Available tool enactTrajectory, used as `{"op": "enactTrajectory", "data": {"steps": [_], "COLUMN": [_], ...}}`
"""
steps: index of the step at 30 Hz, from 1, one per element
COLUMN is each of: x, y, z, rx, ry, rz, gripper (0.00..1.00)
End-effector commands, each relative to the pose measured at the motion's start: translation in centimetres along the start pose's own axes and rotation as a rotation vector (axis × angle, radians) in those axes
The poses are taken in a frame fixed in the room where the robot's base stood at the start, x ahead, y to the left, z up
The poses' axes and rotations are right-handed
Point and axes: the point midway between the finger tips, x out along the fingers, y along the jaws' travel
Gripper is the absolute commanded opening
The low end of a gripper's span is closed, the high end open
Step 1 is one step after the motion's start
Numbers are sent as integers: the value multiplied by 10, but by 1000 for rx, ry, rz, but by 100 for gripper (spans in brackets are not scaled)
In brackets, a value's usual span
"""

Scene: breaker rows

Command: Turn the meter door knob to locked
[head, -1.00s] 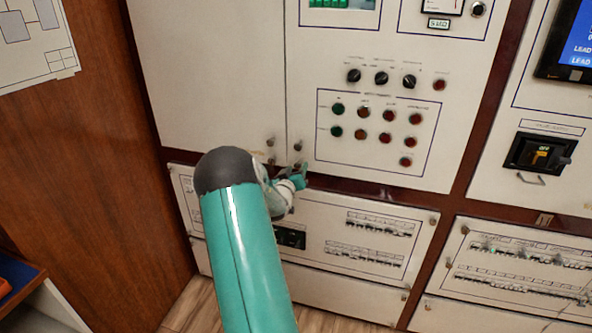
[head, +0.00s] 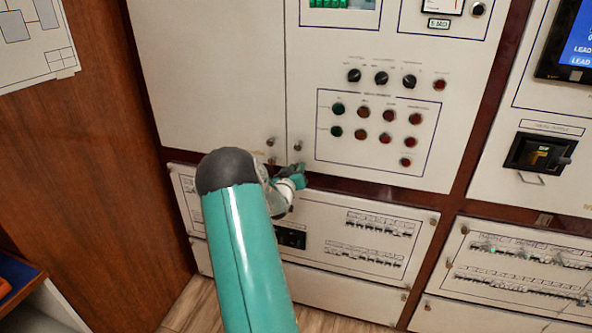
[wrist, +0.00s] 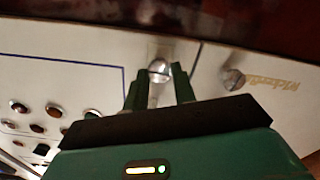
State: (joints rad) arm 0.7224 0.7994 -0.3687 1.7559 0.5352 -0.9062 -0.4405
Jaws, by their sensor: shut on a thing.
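My gripper (wrist: 159,88) has its two dark green fingers on either side of a small silver knob (wrist: 160,68) and is shut on it. The knob sits on a pale panel near its dark red-brown edge. A second silver knob (wrist: 232,78) stands across the seam, next to gold lettering (wrist: 272,80) that I cannot read surely. The held knob's turn angle cannot be made out.
A panel of coloured buttons (head: 388,116) and black rotary switches (head: 381,78) lies to the right. Breaker rows (head: 365,255) lie below. A wooden wall (head: 95,160) stands at the left.

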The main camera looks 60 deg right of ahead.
Motion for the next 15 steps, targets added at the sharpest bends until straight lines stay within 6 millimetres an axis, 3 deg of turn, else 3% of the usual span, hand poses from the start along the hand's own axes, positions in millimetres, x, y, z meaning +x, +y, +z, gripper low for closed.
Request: {"op": "enactTrajectory", "data": {"steps": [15], "x": [0], "y": [1], "z": [0], "rx": [401], "ry": [1], "rz": [0], "gripper": [4]}}
